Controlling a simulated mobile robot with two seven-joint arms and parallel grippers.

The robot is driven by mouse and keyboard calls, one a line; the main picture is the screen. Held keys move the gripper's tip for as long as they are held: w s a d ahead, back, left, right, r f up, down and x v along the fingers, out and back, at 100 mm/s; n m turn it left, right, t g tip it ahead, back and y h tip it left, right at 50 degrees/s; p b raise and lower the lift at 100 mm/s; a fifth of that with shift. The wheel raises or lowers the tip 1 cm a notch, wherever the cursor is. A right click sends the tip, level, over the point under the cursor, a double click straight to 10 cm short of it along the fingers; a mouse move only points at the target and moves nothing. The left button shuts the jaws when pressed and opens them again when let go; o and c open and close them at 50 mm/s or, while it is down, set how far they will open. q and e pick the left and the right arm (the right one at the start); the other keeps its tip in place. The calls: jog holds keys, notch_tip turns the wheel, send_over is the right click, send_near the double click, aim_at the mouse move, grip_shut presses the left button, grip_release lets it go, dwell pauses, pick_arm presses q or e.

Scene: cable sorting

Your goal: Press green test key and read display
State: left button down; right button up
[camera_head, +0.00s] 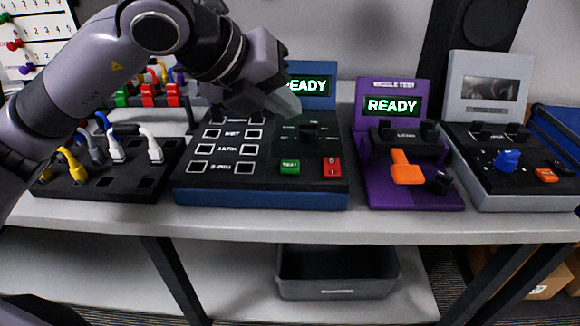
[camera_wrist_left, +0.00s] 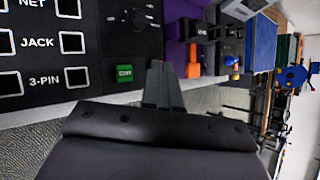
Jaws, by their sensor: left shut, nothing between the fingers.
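The green test key (camera_head: 290,167) is on the front of the blue tester (camera_head: 262,199), left of a red rocker switch (camera_head: 332,167). The tester's display (camera_head: 311,86) is lit with green letters; "EADY" shows, and my left arm hides its left end. My left gripper (camera_head: 287,106) is shut and empty, above the tester and behind the green key in the head view. In the left wrist view the shut fingers (camera_wrist_left: 163,78) appear just right of the green key (camera_wrist_left: 124,73), apart from it in the picture. My right gripper is not in view.
A purple tester (camera_head: 412,199) reading "READY" and a grey tester (camera_head: 520,188) stand to the right. A black cable holder (camera_head: 100,189) with several plugs is at the left. A dark grey bin (camera_head: 337,286) sits below the table (camera_head: 350,226).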

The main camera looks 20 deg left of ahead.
pick_arm(q)
jog(key=b, duration=0.4)
send_over(284, 167)
notch_tip(284, 167, down, 6)
jog(key=shift+f, duration=0.1)
jog(key=shift+f+b, duration=0.3)
jog(key=shift+f, duration=0.05)
dwell(0.4)
dwell(1.1)
jog(key=shift+f+b, duration=0.4)
jog(key=shift+b, duration=0.25)
jog(key=shift+f+b, duration=0.4)
jog(key=shift+b, duration=0.15)
dwell(0.4)
jog(key=shift+r, duration=0.1)
jog(key=shift+r+p, duration=0.4)
jog(key=shift+r, duration=0.3)
